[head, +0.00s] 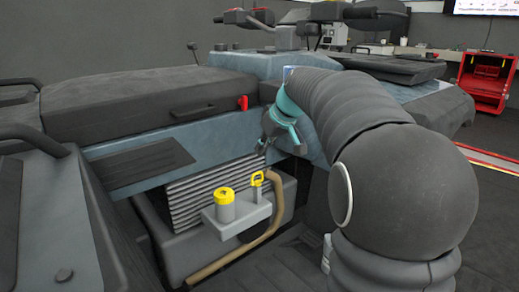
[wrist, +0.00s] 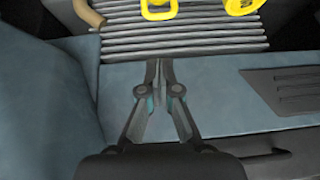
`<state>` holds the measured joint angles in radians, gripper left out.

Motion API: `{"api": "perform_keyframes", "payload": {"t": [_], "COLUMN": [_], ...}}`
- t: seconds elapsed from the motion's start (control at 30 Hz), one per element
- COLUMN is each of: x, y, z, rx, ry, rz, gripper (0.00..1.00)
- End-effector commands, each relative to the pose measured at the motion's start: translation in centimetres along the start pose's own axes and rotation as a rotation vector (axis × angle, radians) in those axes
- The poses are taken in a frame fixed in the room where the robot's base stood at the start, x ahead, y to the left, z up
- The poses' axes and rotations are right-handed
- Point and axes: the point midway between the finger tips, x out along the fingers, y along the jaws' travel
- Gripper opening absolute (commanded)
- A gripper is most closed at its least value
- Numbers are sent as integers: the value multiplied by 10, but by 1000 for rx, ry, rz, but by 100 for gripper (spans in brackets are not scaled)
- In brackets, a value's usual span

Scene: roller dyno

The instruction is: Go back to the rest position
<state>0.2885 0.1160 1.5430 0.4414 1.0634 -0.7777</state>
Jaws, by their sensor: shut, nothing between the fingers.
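My gripper (head: 268,143) is in front of the blue-grey vehicle's side, just above the finned engine block. Its fingers also show in the wrist view (wrist: 159,68), close together with nothing between them. A yellow cap (head: 225,196) sits on a grey filler neck, and a yellow dipstick handle (head: 257,178) stands to its right, below my gripper. In the wrist view the dipstick handle (wrist: 159,9) and the cap (wrist: 243,6) are at the top edge, apart from the fingers.
The vehicle has a black padded seat (head: 130,98) with a red latch (head: 242,103). A brown hose (head: 245,247) curves by the ribbed block (head: 195,188). A red cabinet (head: 485,82) stands at the back right. Open floor (head: 485,215) shows at right.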

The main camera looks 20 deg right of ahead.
Motion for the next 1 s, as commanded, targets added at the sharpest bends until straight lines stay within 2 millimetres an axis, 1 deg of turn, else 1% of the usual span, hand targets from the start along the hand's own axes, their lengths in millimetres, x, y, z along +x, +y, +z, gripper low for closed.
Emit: {"api": "perform_keyframes", "payload": {"t": [0.03, 0.2, 0.4, 0.5, 0.7, 0.87, 0.93, 1.0], "x": [-12, -44, -68, -73, -75, -73, -62, -46], "y": [0, -1, -1, -1, -1, 4, 10, 13], "z": [0, -1, 0, 0, 0, -1, 11, 29], "rx": [-1, -2, -2, -2, 11, 103, 174, 250], "ry": [3, 2, 1, 0, 0, 9, -13, -47], "rz": [2, 1, 0, -1, -1, 22, 38, 54], "gripper": [0, 0, 0, 0, 0, 0, 0, 0]}}
